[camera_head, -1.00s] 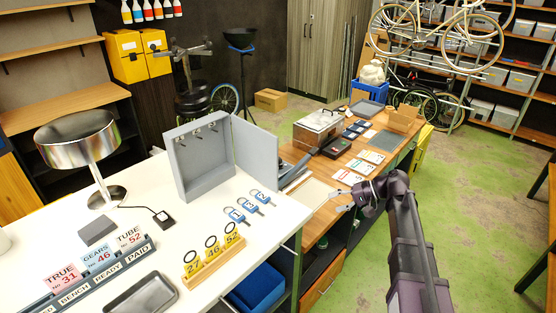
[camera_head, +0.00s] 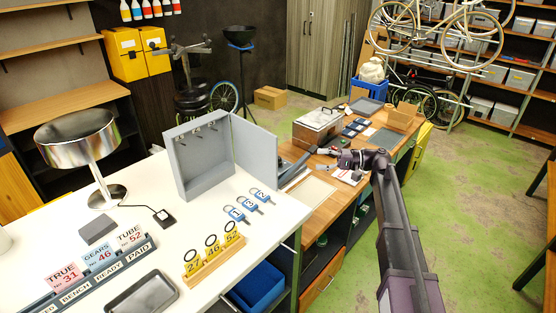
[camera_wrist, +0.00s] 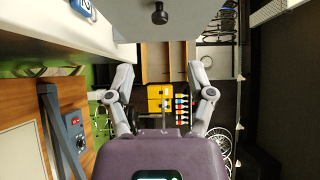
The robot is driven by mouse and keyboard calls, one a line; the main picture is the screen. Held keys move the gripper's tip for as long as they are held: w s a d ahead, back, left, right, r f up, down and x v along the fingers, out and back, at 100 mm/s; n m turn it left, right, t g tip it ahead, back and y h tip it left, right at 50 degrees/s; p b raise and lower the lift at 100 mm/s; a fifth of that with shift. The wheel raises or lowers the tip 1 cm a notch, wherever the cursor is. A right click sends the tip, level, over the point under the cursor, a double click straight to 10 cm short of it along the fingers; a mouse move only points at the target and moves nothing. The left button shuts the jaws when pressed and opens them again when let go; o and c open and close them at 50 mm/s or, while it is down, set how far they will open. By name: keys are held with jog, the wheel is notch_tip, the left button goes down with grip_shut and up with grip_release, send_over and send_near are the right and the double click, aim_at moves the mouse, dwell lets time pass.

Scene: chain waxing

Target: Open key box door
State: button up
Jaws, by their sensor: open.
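My gripper (camera_head: 325,150) is to the right of the door, over the wooden bench. In the wrist view, my gripper (camera_wrist: 160,78) has its two fingers wide apart and empty, below the knob and apart from it.
A lamp (camera_head: 80,140) stands left. A metal case (camera_head: 316,127) and a dark tool stand on the wooden bench near my gripper.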

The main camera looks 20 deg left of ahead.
aim_at(279, 162)
jog(key=shift+a, duration=0.1)
jog(key=x, duration=1.3)
jog(key=shift+s+a, duration=0.1)
jog(key=shift+a, duration=0.15)
grip_shut()
